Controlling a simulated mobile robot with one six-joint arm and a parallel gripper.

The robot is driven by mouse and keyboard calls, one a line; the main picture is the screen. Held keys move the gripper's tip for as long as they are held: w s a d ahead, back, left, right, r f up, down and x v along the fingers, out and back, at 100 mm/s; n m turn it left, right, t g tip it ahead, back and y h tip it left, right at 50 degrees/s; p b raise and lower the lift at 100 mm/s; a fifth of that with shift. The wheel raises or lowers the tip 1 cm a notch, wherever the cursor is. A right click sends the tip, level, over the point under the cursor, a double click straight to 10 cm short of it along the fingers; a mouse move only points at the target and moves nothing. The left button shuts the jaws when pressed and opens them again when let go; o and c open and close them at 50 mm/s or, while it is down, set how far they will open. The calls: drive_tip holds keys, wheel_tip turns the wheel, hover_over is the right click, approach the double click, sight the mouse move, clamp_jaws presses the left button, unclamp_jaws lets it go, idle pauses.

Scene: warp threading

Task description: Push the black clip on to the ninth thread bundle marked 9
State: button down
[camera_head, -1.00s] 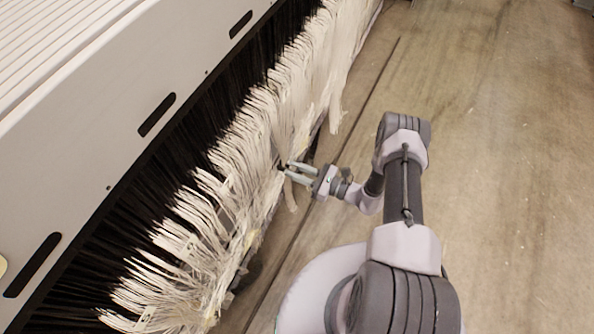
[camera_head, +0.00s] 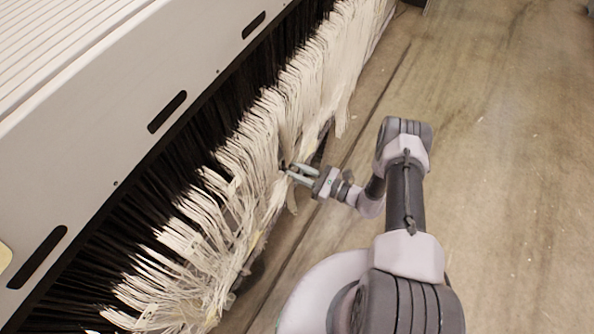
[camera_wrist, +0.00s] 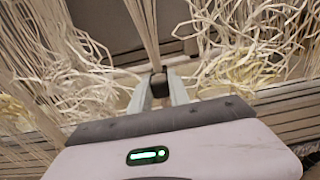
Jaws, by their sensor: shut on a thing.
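My gripper (camera_head: 286,170) is at the face of the pale thread curtain (camera_head: 262,125). In the wrist view my gripper (camera_wrist: 159,88) is shut on a small black clip (camera_wrist: 158,79), held between the fingertips. A gathered thread bundle (camera_wrist: 146,28) hangs down to the clip and meets it at its top. I cannot tell whether the clip is around the bundle or only touching it. In the head view the clip shows only as a dark spot at the fingertips. No number 9 mark is readable in either view.
Loose curled threads lie on both sides of the fingers, left (camera_wrist: 75,60) and right (camera_wrist: 245,50). The long grey machine beam (camera_head: 120,115) runs above the threads. The concrete floor (camera_head: 500,170) on the right is clear.

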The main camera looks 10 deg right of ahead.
idle(0.4)
drive_tip(key=c, duration=1.1)
unclamp_jaws()
drive_tip(key=shift+a, duration=0.1)
drive_tip(key=shift+c, duration=0.2)
drive_tip(key=o, duration=0.4)
drive_tip(key=v, duration=0.9)
